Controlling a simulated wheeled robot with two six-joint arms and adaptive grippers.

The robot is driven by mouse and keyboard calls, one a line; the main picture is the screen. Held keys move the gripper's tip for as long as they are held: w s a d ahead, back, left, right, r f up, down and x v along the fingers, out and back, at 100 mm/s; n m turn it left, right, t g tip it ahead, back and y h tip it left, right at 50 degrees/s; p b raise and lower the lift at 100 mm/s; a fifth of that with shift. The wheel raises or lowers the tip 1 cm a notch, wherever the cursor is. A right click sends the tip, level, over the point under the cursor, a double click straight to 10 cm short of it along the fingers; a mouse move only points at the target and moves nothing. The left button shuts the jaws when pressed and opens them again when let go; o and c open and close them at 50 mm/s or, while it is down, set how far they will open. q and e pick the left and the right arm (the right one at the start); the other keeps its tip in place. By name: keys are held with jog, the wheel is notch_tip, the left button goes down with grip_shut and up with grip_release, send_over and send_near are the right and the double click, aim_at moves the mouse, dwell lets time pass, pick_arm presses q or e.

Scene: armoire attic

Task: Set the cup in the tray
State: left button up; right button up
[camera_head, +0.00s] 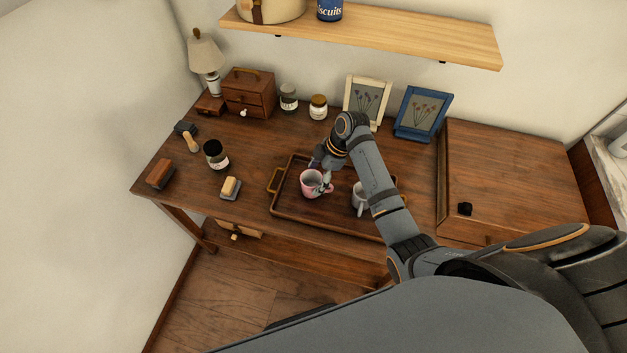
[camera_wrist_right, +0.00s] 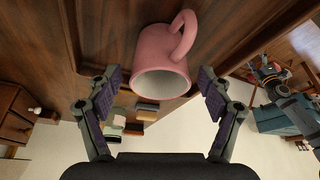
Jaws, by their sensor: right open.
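A pink cup (camera_head: 311,186) stands upright in the left part of the brown wooden tray (camera_head: 288,211) on the desk. A white cup (camera_head: 359,199) is in the same tray, to the right, partly hidden by my right arm. My right gripper (camera_head: 325,178) is at the pink cup's right side in the head view. In the right wrist view my right gripper (camera_wrist_right: 160,84) has its fingers spread wide. The pink cup (camera_wrist_right: 163,55), with its handle, shows between and just beyond the fingertips. My left gripper is not in view.
A dark jar (camera_head: 216,154), a brush (camera_head: 230,188) and a brown block (camera_head: 160,174) are left of the tray. Two jars and two picture frames (camera_head: 421,113) stand behind it. A raised wooden cabinet (camera_head: 505,180) is at right. A shelf (camera_head: 370,39) hangs above.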

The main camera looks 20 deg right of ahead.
jog(key=v, duration=0.9)
jog(key=shift+d+r+b, duration=0.15)
jog(key=shift+r+b, duration=0.2)
jog(key=shift+b, duration=0.05)
